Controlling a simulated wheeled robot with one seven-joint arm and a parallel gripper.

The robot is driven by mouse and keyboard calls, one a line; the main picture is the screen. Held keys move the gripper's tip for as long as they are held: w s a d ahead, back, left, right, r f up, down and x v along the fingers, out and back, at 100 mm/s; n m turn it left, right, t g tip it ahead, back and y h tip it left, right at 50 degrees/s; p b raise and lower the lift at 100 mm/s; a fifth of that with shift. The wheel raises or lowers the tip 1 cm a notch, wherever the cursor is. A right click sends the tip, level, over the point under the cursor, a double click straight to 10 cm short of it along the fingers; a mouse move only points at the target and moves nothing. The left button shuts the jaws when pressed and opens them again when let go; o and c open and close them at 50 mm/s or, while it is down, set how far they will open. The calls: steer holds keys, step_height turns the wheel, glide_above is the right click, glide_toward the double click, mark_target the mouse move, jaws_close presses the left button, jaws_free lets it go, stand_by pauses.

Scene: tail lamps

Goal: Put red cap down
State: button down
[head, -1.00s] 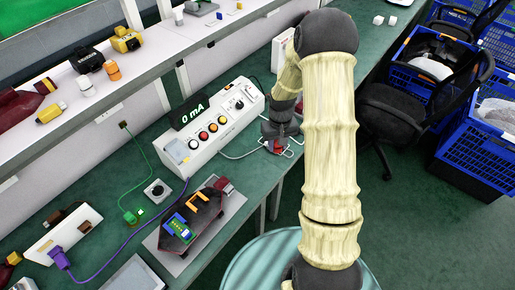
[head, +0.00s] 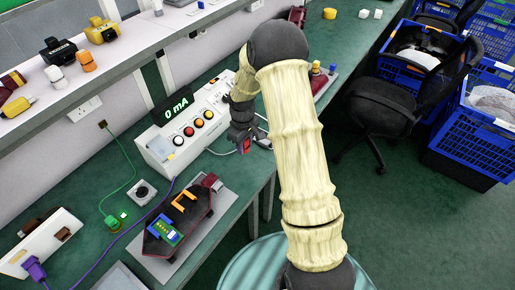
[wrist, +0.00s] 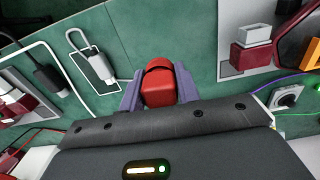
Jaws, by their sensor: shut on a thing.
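The red cap (wrist: 159,86) is between the two fingers of my gripper (wrist: 159,92) in the wrist view. The fingers are shut on its sides. In the head view my gripper (head: 243,138) hangs over the green bench, to the right of the 0 mA test box, with a bit of the red cap (head: 246,146) showing beneath it. My arm and gripper hide part of the cap there. I cannot tell from these views how high the cap is above the bench.
The white test box (head: 182,137) with several buttons stands left of my gripper. White cable and a metal connector (wrist: 85,53) lie on the bench. A black chair (head: 385,105) stands at the right.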

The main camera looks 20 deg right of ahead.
steer(key=shift+w+a+f+n, duration=0.25)
steer(key=shift+a+f+n, duration=0.25)
steer(key=shift+r, duration=0.1)
glide_above(243, 167)
steer(key=shift+d+f+p, duration=0.1)
steer(key=shift+f+p, duration=0.3)
steer(key=shift+f, duration=2.75)
steer(key=shift+f, duration=1.85)
steer(key=shift+f, duration=0.1)
